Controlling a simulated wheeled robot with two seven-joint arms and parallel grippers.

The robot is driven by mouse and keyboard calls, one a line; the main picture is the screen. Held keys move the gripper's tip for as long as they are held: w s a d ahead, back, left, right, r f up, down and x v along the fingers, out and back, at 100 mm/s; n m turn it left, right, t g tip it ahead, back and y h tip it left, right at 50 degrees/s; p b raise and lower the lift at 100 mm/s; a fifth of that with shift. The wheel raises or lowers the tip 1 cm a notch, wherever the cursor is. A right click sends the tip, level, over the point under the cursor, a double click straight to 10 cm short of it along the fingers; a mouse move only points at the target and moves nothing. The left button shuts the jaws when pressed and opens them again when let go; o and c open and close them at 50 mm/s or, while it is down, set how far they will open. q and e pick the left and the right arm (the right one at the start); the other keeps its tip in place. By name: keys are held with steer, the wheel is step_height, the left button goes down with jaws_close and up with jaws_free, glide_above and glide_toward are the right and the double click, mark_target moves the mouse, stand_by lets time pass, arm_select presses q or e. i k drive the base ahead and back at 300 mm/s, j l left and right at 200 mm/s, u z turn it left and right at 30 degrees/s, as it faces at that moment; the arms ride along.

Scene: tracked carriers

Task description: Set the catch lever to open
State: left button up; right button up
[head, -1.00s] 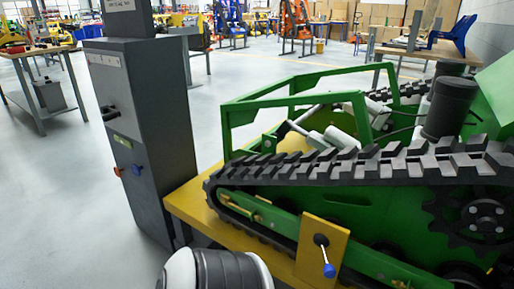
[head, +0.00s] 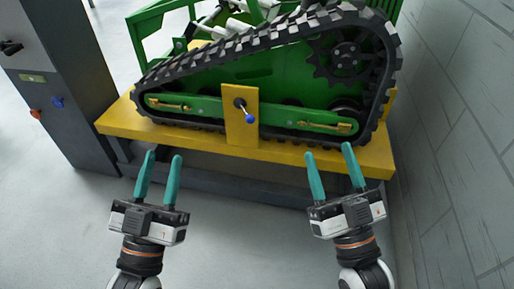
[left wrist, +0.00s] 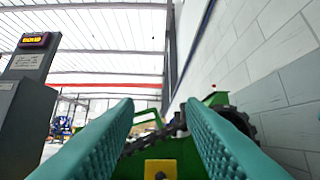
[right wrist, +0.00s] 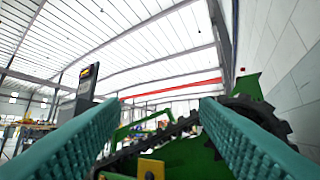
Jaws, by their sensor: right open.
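The catch lever (head: 246,110) is a short dark rod with a blue knob, mounted on a yellow plate (head: 240,133) on the side of the green tracked carrier (head: 283,70). The knob points down and slightly right. The yellow plate also shows at the bottom of the left wrist view (left wrist: 160,170) and the right wrist view (right wrist: 150,169). My left gripper (head: 160,160) is open and empty, in front of the carrier and left of the lever. My right gripper (head: 329,158) is open and empty, in front of the carrier and right of the lever.
A yellow platform (head: 290,153) carries the tracked carrier. A dark control cabinet (head: 62,80) with red and blue buttons stands at the left. A grey block wall (head: 465,120) closes off the right side. The floor before the platform is clear.

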mark_target(250, 119)
steer(key=k+l, duration=0.1)
steer(key=k, duration=0.2)
steer(key=i+z, duration=0.35)
steer(key=z, duration=0.15)
steer(key=i+j+z, duration=0.1)
steer(key=i+z, duration=0.2)
steer(key=z, duration=0.15)
